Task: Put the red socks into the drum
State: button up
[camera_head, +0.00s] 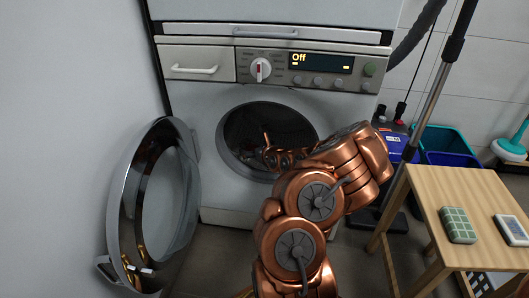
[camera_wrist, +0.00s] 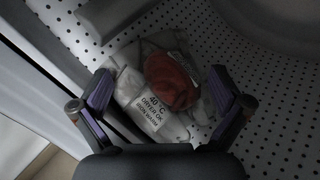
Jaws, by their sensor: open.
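The red socks (camera_wrist: 172,82) show in the wrist view as a dark red bundle inside the drum, lying on pale cloth. The perforated drum (camera_wrist: 280,110) surrounds them; in the head view its dark opening (camera_head: 240,125) is partly covered by my arm. My gripper (camera_wrist: 161,78) is open inside the drum, one finger on each side of the red bundle and apart from it. I cannot tell whether anything touches the fingers. In the head view the fingers are hidden inside the opening.
A white cloth with a care label (camera_wrist: 155,112) lies under the bundle. The machine's round door (camera_head: 118,210) stands open at left.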

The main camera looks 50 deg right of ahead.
jog(key=shift+p+v, duration=2.4)
jog(key=shift+v, duration=2.65)
jog(key=shift+r, duration=0.1)
